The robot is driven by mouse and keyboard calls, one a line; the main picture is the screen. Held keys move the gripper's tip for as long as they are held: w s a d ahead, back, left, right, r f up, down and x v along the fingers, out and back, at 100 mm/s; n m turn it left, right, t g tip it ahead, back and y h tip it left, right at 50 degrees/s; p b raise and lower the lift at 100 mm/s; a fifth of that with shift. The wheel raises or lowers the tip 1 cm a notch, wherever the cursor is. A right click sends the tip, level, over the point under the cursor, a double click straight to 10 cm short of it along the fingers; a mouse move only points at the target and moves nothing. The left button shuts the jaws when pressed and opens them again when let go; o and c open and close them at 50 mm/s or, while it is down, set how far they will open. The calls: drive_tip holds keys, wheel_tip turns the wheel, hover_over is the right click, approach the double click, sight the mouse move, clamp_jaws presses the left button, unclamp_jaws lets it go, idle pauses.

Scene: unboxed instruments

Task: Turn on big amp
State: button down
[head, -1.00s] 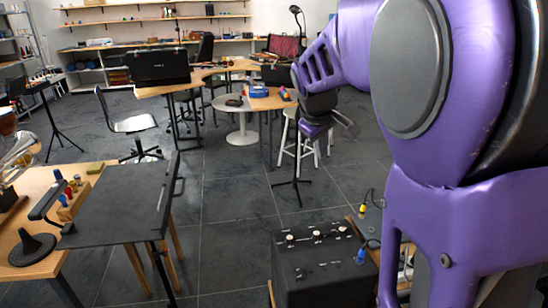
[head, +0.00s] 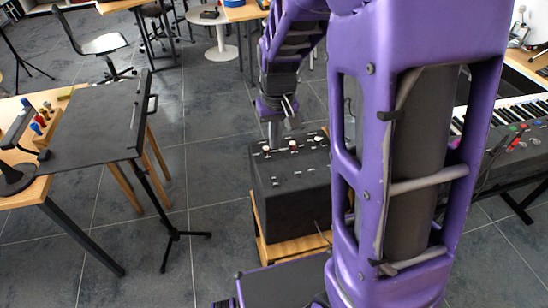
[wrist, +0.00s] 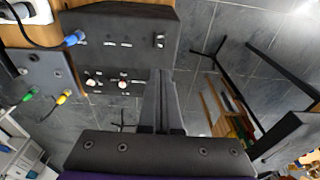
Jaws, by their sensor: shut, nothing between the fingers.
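The big amp (head: 292,203) is a black box standing on a low wooden stand. Its top panel carries white-topped knobs (head: 292,145) and small switches. My gripper (head: 273,138) points down at the far left edge of the amp's top, with its fingers shut and empty. I cannot tell whether the fingertips touch the panel. In the wrist view the amp (wrist: 125,58) lies at upper left, with two pale knobs (wrist: 122,85), white labels and a small switch (wrist: 160,41). The shut fingers (wrist: 160,90) show beside the panel's edge. I cannot tell whether the amp is on.
A blue plug (wrist: 74,39) sits at the amp's edge. A smaller grey box (wrist: 48,78) with yellow and green plugs lies beside it. A keyboard (head: 535,108) stands at right, a black music stand (head: 90,125) at left. Tiled floor between stand and amp is clear.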

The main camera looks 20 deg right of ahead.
sight(273, 178)
drive_tip(key=f, duration=0.4)
drive_tip(key=w+f+b, duration=0.1)
drive_tip(key=f, duration=0.4)
drive_tip(key=f+b, duration=0.1)
drive_tip(key=f, duration=0.3)
drive_tip(key=shift+w+f, duration=0.2)
drive_tip(key=shift+w, duration=0.1)
drive_tip(key=shift+w+f, duration=0.1)
drive_tip(key=shift+f, duration=0.15)
drive_tip(key=shift+s, duration=0.2)
drive_tip(key=shift+s+r, duration=0.1)
drive_tip(key=shift+s, duration=0.55)
drive_tip(key=shift+r, duration=0.1)
